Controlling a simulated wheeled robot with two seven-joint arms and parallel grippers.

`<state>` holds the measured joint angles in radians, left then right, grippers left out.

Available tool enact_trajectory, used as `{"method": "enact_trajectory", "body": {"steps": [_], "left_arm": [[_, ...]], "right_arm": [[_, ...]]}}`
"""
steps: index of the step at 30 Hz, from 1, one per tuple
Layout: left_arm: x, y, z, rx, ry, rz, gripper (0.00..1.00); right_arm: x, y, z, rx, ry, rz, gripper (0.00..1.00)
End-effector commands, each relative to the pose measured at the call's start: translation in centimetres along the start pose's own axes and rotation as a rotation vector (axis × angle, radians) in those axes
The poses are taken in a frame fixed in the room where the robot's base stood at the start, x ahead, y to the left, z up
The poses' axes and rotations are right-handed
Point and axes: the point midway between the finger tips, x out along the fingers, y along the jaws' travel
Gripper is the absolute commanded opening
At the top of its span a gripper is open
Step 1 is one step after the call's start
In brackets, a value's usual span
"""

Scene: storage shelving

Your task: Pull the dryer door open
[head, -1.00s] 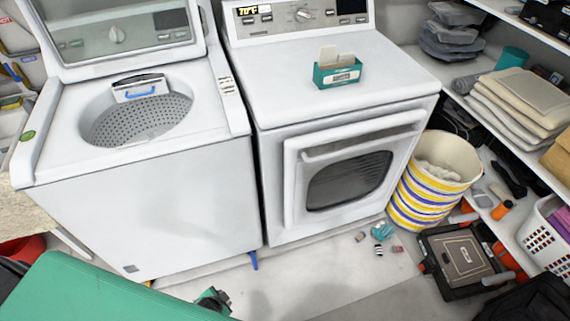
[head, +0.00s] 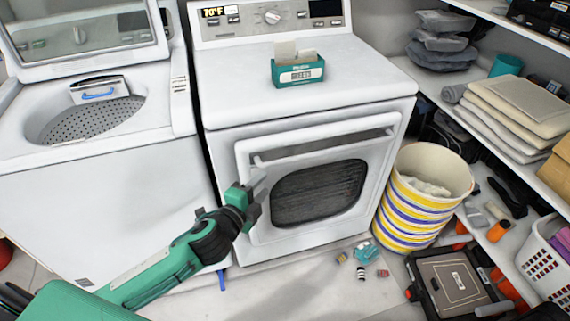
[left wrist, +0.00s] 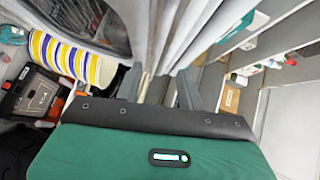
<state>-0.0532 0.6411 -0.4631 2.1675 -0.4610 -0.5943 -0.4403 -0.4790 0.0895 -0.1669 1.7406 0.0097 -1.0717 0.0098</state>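The white dryer (head: 310,85) stands in the middle of the head view. Its door (head: 285,228) has a dark oval window (head: 318,193) and a bar handle (head: 325,149) along the top; it looks closed or nearly so. My left gripper (head: 258,184) is in front of the door's left side, just below the handle's left end. In the left wrist view, the two dark fingers of my left gripper (left wrist: 160,88) are apart, with white door edges beyond them. I cannot tell whether they touch the door. My right gripper is not in view.
A top-loading washer (head: 100,170) stands left of the dryer. A teal box (head: 298,72) of sheets sits on the dryer. A striped basket (head: 410,205), small items (head: 368,252) on the floor and a black toolbox (head: 450,285) lie to the right, beside shelves (head: 490,135).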

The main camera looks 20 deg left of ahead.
Motion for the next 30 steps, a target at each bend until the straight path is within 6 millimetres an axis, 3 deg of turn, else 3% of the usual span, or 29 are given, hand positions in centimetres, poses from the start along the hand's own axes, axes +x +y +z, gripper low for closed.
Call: {"method": "enact_trajectory", "body": {"steps": [21, 30], "left_arm": [[11.4, 0.0, 0.1, -0.003, -0.002, 0.001, 0.39], [13.3, 0.1, 0.0, -0.003, 0.000, 0.002, 0.39]], "right_arm": [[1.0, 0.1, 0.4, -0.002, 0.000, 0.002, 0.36], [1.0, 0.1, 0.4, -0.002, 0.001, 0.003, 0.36]]}}
